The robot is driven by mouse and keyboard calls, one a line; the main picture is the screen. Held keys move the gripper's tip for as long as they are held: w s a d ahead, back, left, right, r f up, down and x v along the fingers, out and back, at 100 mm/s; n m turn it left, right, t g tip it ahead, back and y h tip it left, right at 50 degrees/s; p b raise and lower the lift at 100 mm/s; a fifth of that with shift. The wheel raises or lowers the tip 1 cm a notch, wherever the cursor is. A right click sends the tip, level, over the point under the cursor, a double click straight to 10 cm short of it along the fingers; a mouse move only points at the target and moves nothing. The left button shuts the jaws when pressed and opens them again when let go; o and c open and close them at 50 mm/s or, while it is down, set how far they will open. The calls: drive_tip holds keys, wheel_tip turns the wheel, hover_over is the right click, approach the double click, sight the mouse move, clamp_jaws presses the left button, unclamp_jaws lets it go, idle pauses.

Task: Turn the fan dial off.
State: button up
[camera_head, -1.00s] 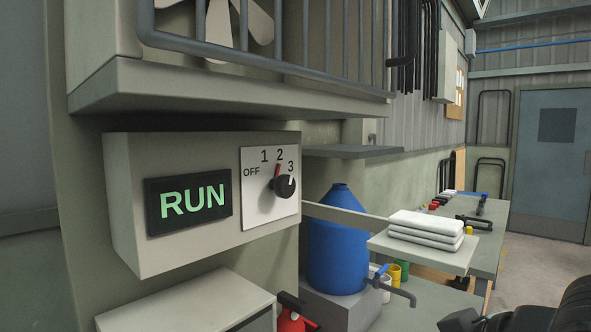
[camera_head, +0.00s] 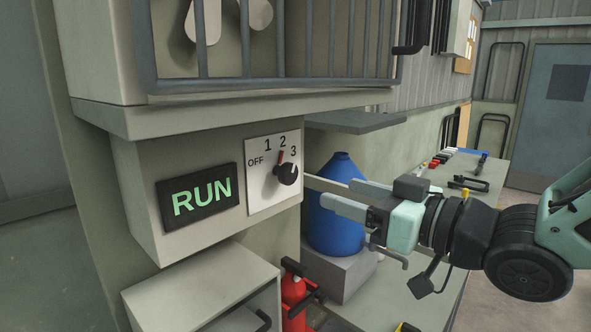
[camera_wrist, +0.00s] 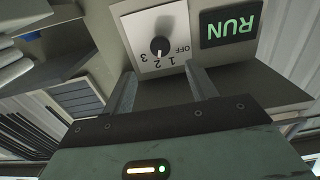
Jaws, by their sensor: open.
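The fan dial (camera_head: 287,174) is a black round knob on a white plate (camera_head: 259,199) marked OFF, 1, 2, 3. A red mark shows beside the knob under the 2, and a pale mark on the knob faces about the 3 in the head view. In the wrist view the dial (camera_wrist: 160,46) appears upside down, its pale mark near the 2. I cannot tell its exact setting. A display (camera_head: 200,197) reads RUN in green. My gripper (camera_head: 314,191) is open and empty, just right of the dial, its fingers (camera_wrist: 160,72) pointing towards the plate.
The caged fan (camera_head: 230,20) and its ledge (camera_head: 240,115) overhang the control box. A blue drum (camera_head: 340,225) stands behind my gripper. A red fire extinguisher (camera_head: 294,297) and a grey cabinet (camera_head: 200,290) are below. A workbench with small items runs back right.

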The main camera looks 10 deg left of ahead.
sight(292, 177)
drive_tip(key=p+x, duration=0.3)
drive_tip(key=x, duration=0.6)
drive_tip(key=shift+w+a+r, duration=0.1)
drive_tip(key=shift+w+a, duration=0.1)
drive_tip(key=shift+a, duration=0.1)
drive_tip(key=shift+p+x, duration=0.45)
drive_tip(key=shift+x, duration=0.3)
drive_tip(key=c, duration=1)
